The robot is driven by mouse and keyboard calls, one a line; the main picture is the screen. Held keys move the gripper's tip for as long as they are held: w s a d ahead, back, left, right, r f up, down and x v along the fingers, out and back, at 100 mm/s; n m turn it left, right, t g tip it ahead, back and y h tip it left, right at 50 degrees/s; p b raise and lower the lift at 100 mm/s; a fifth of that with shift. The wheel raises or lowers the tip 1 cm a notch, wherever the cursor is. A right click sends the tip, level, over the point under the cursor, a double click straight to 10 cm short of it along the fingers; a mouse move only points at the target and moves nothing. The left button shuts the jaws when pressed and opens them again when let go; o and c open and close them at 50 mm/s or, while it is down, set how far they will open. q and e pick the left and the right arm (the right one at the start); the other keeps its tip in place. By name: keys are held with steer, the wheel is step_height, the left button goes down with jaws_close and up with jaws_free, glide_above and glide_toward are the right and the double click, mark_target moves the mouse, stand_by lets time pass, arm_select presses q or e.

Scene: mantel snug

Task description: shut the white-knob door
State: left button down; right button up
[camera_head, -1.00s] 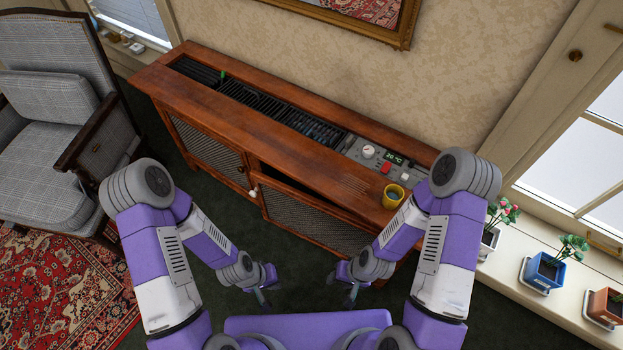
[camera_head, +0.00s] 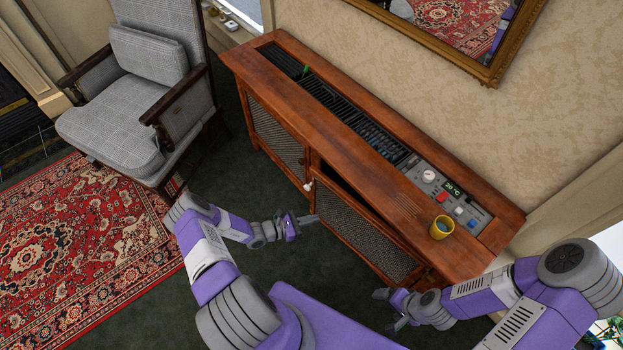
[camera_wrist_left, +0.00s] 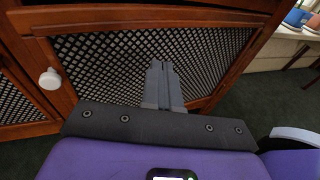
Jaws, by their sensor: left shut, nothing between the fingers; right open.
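The white-knob door (camera_head: 368,237) is the right mesh door of the wooden cabinet, and it stands slightly ajar, with a dark gap along its top. Its white knob (camera_head: 309,186) is at its upper left corner; the knob also shows at the left in the left wrist view (camera_wrist_left: 50,79). My left gripper (camera_head: 313,218) is shut and empty, in front of the door's left part, below the knob. In the left wrist view its fingers (camera_wrist_left: 161,72) point at the mesh; I cannot tell if they touch. My right gripper (camera_head: 387,309) is open and empty, low near the cabinet's right end.
The wooden cabinet (camera_head: 375,165) has a left mesh door (camera_head: 275,140) that looks closed. A grey armchair (camera_head: 125,140) and red rug (camera_head: 90,245) lie left. Dark green floor is free before the cabinet.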

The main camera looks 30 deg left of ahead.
arm_select(q)
steer(key=a+n+t+y, duration=0.5)
steer(key=a, duration=0.6)
steer(key=b, duration=0.3)
glide_toward(317, 176)
steer(key=x, duration=0.7)
steer(key=shift+f, duration=0.2)
arm_select(e)
step_height(317, 176, down, 3)
steer(key=shift+r, duration=0.2)
